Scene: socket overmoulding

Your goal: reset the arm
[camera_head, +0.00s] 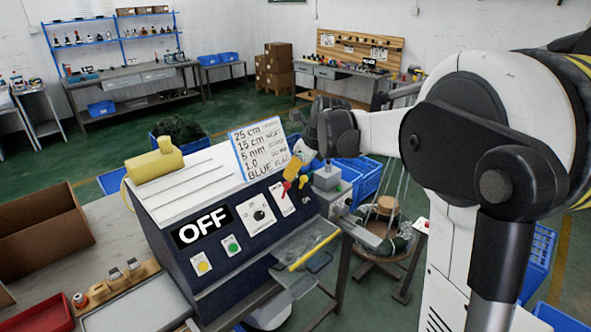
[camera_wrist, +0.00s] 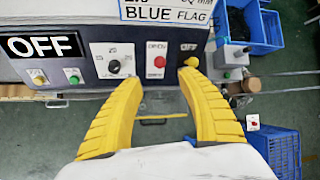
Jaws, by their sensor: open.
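My gripper (camera_head: 297,174) hangs in front of the right end of the machine's control panel, with my arm reaching in from the right. In the wrist view its two yellow fingers (camera_wrist: 160,75) are spread apart with nothing between them. The moulding machine (camera_head: 185,195) has a dark sloping front and a white top. Its display sign (camera_head: 203,228) reads OFF, also in the wrist view (camera_wrist: 42,46). Below are a yellow button (camera_head: 202,267) and a green button (camera_head: 232,245). A dial (camera_wrist: 113,57) and a red switch (camera_wrist: 158,61) show beyond the fingers.
A yellow-edged tray (camera_head: 306,252) juts from the machine's front. A stool (camera_head: 385,222) and blue crates (camera_head: 540,262) stand at the right. A cardboard box (camera_head: 38,225) and red bin (camera_head: 40,316) are at left.

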